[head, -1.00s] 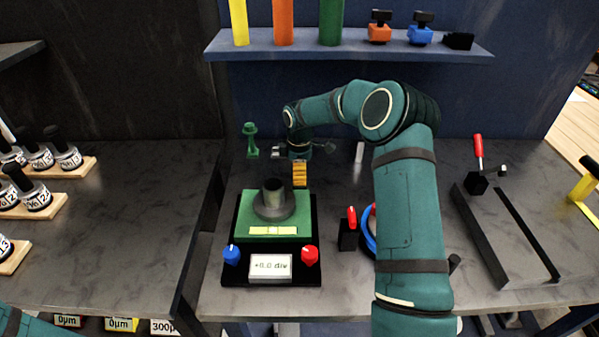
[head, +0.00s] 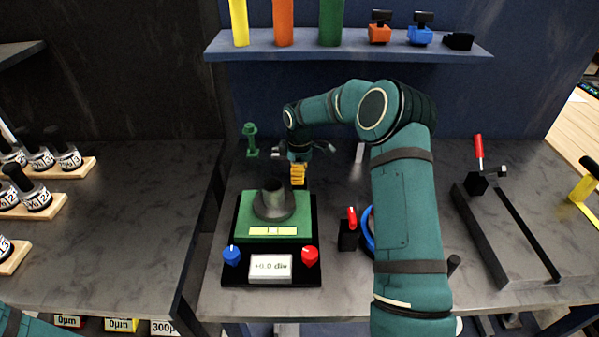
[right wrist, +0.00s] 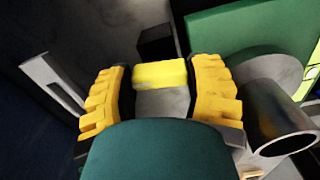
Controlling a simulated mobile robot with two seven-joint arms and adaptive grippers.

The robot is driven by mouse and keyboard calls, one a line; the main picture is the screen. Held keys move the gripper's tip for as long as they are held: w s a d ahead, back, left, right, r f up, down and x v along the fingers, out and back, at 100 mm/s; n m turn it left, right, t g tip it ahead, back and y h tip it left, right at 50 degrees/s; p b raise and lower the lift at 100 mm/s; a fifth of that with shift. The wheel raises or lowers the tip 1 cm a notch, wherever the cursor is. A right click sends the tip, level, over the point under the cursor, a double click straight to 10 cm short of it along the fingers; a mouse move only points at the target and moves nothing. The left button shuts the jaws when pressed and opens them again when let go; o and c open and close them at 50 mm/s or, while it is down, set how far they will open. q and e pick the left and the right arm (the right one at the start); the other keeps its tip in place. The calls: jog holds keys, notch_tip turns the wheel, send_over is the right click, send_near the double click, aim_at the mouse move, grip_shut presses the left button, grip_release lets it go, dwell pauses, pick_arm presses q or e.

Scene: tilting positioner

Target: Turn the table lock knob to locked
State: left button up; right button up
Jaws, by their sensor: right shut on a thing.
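The tilting positioner has a green table (head: 245,225) with a grey cylindrical post on it, and a black base. In the right wrist view, the yellow table lock knob (right wrist: 160,74) sits between the yellow-padded fingers of my right gripper (right wrist: 160,88). The gripper is shut on it. In the head view, my right gripper (head: 298,175) is pointed down just behind the positioner's back right corner, and it hides the knob. The knob's lock marking is not visible. My left gripper is out of view.
A blue knob (head: 232,256), a red knob (head: 310,256) and a display (head: 270,267) are at the positioner's front. A black block with a red lever (head: 352,217) stands to its right. A green stand (head: 251,140) is behind it.

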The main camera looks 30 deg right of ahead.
jog(key=m, duration=0.3)
jog(key=shift+m, duration=0.3)
jog(key=m, duration=0.4)
jog(key=shift+r+m, duration=0.1)
jog(key=shift+m, duration=0.2)
jog(key=m, duration=0.4)
jog(key=shift+m+p, duration=0.4)
jog(key=shift+m, duration=1.7)
jog(key=o, duration=1.2)
notch_tip(320, 180, up, 12)
jog(key=shift+f, duration=0.1)
